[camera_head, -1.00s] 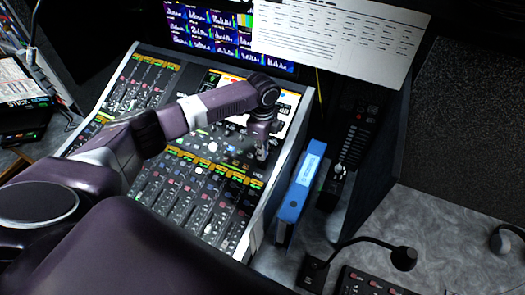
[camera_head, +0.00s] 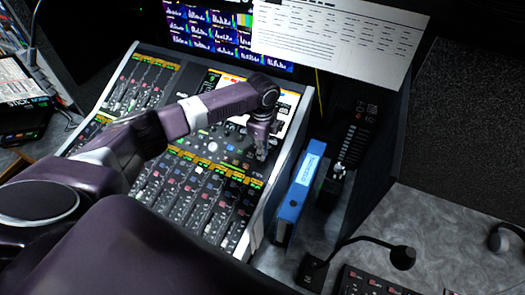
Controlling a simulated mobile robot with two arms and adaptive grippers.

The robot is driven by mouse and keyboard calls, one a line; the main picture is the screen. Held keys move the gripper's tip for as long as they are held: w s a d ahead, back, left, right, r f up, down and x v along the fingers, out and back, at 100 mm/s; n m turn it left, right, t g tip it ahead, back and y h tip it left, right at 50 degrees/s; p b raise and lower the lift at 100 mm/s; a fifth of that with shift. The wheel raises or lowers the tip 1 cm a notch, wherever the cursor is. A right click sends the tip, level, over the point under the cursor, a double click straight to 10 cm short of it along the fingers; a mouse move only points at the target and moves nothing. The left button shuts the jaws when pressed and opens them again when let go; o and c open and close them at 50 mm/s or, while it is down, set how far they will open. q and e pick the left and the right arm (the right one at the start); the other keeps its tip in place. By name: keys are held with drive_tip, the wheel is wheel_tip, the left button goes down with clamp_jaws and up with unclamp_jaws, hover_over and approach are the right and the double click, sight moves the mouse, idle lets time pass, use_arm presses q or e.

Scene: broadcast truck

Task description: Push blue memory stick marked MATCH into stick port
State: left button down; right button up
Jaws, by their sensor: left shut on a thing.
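My left gripper (camera_head: 261,147) points down over the right part of the sloping mixing console (camera_head: 190,160), in front of its bright screen. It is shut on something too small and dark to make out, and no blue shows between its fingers. I cannot read a MATCH mark anywhere, and I cannot pick out the stick port. My right gripper is not in view.
A blue binder-like box (camera_head: 291,208) stands right of the console, beside a dark panel with a lever (camera_head: 340,170). A gooseneck microphone (camera_head: 402,257) is at the lower right. A printed sheet (camera_head: 340,40) hangs over the monitors (camera_head: 210,28).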

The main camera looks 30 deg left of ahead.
use_arm(q)
drive_tip(key=shift+f+b, duration=0.7)
drive_tip(key=shift+f, duration=0.5)
drive_tip(key=c, duration=2)
unclamp_jaws()
drive_tip(key=shift+r, duration=0.1)
wheel_tip(320, 180, up, 12)
drive_tip(key=shift+f, duration=0.1)
